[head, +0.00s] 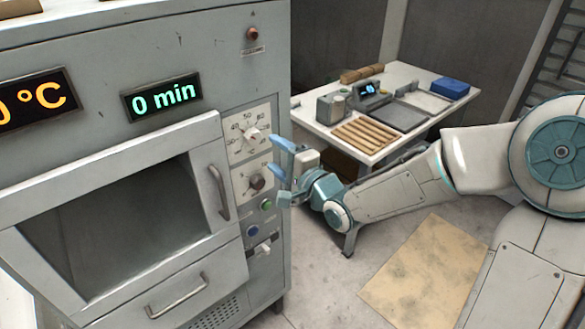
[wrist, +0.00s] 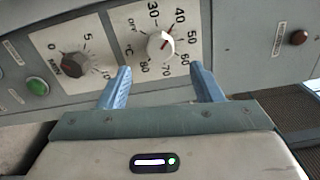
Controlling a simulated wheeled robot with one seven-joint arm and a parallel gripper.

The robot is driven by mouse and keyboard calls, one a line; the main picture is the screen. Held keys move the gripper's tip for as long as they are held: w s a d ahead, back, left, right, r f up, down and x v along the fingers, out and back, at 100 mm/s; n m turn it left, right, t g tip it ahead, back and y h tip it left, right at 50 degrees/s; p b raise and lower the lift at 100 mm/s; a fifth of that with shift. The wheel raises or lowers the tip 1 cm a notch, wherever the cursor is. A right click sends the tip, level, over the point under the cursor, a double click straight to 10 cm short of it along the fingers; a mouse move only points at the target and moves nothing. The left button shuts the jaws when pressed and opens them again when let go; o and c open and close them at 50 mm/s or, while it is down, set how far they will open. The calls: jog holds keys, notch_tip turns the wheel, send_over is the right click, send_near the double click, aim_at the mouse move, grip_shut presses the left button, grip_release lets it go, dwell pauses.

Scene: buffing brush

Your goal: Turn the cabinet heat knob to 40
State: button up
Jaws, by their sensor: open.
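The heat knob (head: 252,135) is a white knob on a pale dial plate, upper on the cabinet's (head: 130,55) right-hand panel. In the wrist view the heat knob (wrist: 160,46) is ringed by OFF and 30 to 80. Its red mark points up and right, roughly toward 40; I cannot tell the exact setting. My gripper (head: 277,156) is open and empty, just right of the panel. In the wrist view my gripper (wrist: 161,78) has its blue fingers spread either side below the knob, apart from it.
A dark MIN knob (head: 257,183) sits below the heat dial, with green and blue buttons under it. A door handle (head: 218,191) stands out to the left. A display (head: 162,97) reads 0 min; the °C display is cut off. A white table (head: 425,76) stands behind.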

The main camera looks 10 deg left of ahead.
jog(key=shift+v, duration=2.7)
